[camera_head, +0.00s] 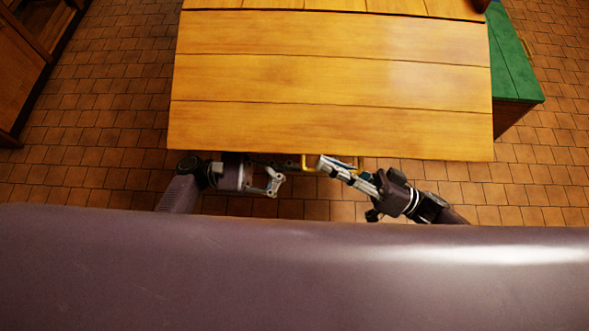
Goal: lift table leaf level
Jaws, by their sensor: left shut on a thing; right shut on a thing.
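The table leaf (330,78), of broad yellow-brown wooden planks, fills the upper middle. It looks about in line with the table top (330,4) behind it, across a dark seam; from above I cannot tell its exact tilt. A brass handle (304,160) shows at its near edge, partly hidden by the edge and my grippers. My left gripper (275,181) is at the near edge, left of the visible brass, shut; its hold is partly hidden. My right gripper (322,164) reaches in from the right and is shut at the handle.
A green-topped bench or chest (514,60) stands close to the right of the table. A wooden cabinet (20,70) is at the far left. The brown tiled floor (110,135) is clear between the cabinet and the table, and on the right.

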